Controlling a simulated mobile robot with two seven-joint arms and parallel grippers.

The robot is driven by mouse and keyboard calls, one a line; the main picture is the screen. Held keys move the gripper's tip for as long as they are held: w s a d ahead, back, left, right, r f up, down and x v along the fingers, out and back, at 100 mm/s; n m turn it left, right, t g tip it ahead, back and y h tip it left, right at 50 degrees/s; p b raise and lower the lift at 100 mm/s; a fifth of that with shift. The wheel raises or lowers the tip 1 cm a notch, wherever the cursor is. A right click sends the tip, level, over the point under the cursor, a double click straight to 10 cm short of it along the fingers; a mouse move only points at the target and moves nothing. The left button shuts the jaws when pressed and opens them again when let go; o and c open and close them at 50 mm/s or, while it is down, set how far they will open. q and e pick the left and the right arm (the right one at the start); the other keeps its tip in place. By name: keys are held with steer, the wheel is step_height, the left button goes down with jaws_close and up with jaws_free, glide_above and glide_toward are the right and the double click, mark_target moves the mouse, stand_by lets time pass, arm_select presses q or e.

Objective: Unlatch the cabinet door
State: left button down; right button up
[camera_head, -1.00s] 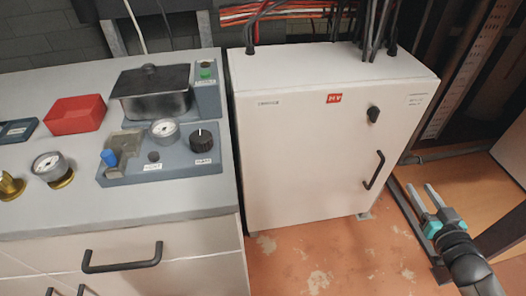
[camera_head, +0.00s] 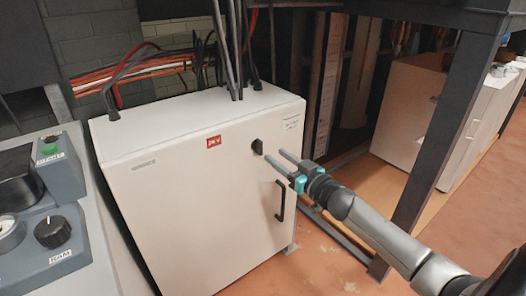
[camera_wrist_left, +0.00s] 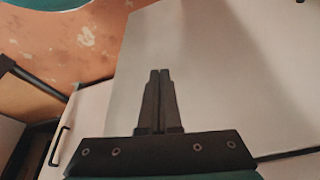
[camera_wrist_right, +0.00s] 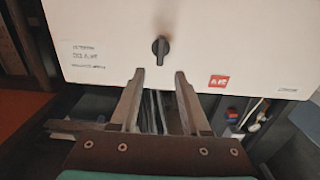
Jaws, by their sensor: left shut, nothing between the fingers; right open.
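The white cabinet (camera_head: 200,200) stands on the floor with its door facing front right. Its black latch knob (camera_head: 257,146) sits near the door's upper right edge, above a black bar handle (camera_head: 281,201). My right gripper (camera_head: 281,164) is open with its two fingers pointing at the latch, close to the door. In the right wrist view the latch knob (camera_wrist_right: 160,47) lies ahead of and between the open fingertips, apart from them, and the picture is turned over. My left gripper (camera_wrist_left: 160,72) shows only in its wrist view, shut and empty above a pale surface.
A worktop with a grey control panel (camera_head: 62,238) and a black dial stands at the left. Black cables (camera_head: 240,50) enter the cabinet's top. A dark metal post (camera_head: 425,150) stands at the right, near my right arm. Orange floor lies below.

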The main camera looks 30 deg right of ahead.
mark_target(262, 145)
steer(key=w+b, duration=0.1)
steer(key=w, duration=0.4)
steer(key=shift+w+a+b, duration=0.1)
steer(key=shift+a+b, duration=0.05)
steer(key=shift+b, duration=0.25)
arm_select(q)
steer(key=shift+t, duration=0.7)
steer(key=shift+w+d+r+b, duration=0.1)
steer(key=shift+d+r+b, duration=0.1)
steer(key=shift+r, duration=1.05)
steer(key=shift+w+d+r+b, duration=0.1)
steer(key=shift+r+b, duration=0.05)
steer(key=shift+r, duration=1.1)
arm_select(e)
steer(key=shift+w+a, duration=0.1)
steer(key=shift+w, duration=0.95)
jaws_close()
